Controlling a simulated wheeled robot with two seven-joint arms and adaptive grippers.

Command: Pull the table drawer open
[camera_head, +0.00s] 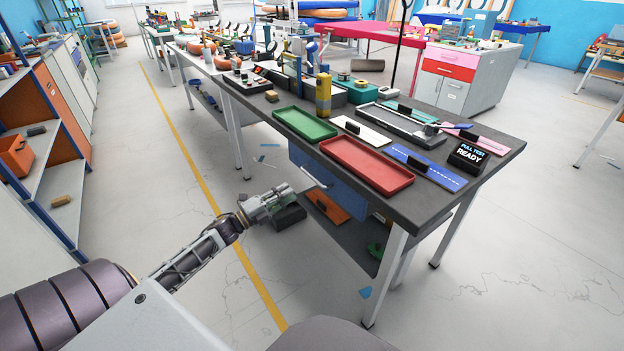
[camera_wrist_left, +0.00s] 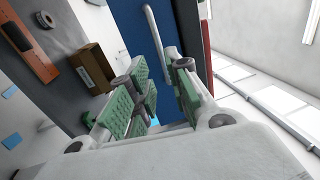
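The table (camera_head: 440,200) has a dark grey top. Its blue drawer (camera_head: 345,192) is under the near edge, and its front looks about flush with that edge. A pale bar handle (camera_head: 313,176) is on the drawer front. In the left wrist view, the blue drawer front (camera_wrist_left: 124,32) and the handle (camera_wrist_left: 154,30) are ahead of the fingers. My left gripper (camera_head: 286,199) is just left of and below the handle. Its green-padded fingers (camera_wrist_left: 162,88) are apart with nothing between them. The handle's lower end is close to the fingertips; contact cannot be told. My right gripper is not in view.
Red tray (camera_head: 367,165) and green tray (camera_head: 304,124) lie on the tabletop above the drawer. A lower shelf (camera_head: 352,236) holds an orange piece (camera_head: 328,206). A shelf unit (camera_head: 40,165) stands at the left. The floor between is mostly clear.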

